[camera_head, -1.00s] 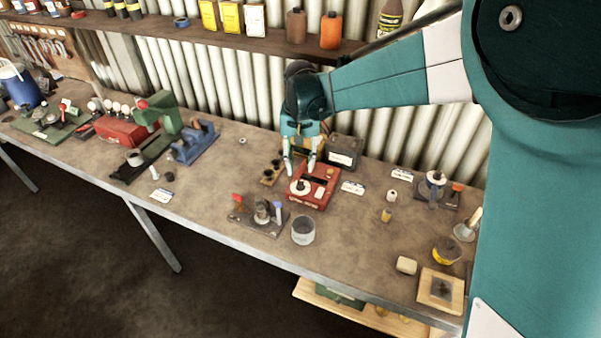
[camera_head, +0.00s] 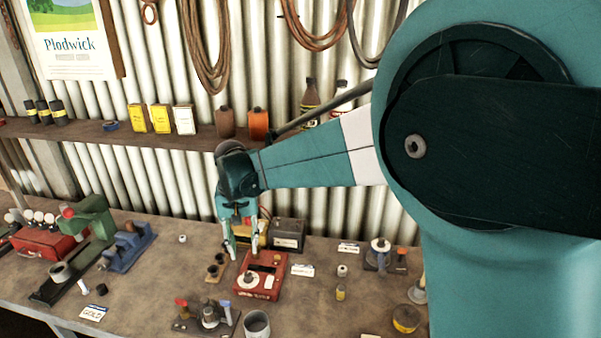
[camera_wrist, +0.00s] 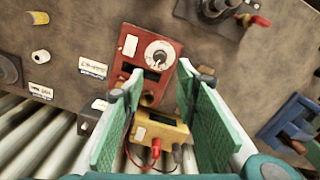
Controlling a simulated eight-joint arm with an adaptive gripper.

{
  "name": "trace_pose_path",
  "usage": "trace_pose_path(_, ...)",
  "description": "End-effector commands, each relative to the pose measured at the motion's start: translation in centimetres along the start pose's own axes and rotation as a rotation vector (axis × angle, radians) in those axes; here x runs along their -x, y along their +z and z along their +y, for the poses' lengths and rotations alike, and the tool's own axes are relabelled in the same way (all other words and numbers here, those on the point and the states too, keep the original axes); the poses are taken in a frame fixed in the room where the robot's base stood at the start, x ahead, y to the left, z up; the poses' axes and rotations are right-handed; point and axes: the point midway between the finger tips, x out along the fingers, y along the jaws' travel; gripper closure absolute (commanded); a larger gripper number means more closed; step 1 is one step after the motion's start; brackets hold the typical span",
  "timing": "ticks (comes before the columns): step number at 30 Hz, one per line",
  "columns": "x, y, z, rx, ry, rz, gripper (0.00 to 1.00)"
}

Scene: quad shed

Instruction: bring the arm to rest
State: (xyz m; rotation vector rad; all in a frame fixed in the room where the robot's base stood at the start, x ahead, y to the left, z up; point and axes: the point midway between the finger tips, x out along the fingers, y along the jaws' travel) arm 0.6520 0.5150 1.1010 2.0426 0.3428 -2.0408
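My gripper (camera_head: 242,250) hangs fingers down over the bench, at the back left of a red box with a white dial (camera_head: 262,275). In the wrist view my gripper (camera_wrist: 155,88) has its two green-padded fingers wide apart, with nothing held between them. The red box (camera_wrist: 146,62) lies past the fingertips there, and a yellow meter (camera_wrist: 160,131) with a red and a black lead shows between the fingers. Whether the fingertips touch anything is unclear.
A dark box (camera_head: 288,235) stands right of the gripper, near the corrugated wall. A green machine (camera_head: 88,222) and blue vise (camera_head: 130,246) stand left. A grey cup (camera_head: 256,324) and a small tool stand (camera_head: 208,316) are in front. A shelf (camera_head: 90,134) runs behind.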

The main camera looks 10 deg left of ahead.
Motion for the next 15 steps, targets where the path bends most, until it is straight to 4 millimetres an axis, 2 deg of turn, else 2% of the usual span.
trace_pose_path(8, 1.1, 0.5, 2.0, -0.011, -0.006, 0.016, 0.70)
trace_pose_path(15, 3.4, 2.0, 6.6, -0.036, -0.018, 0.058, 0.70)
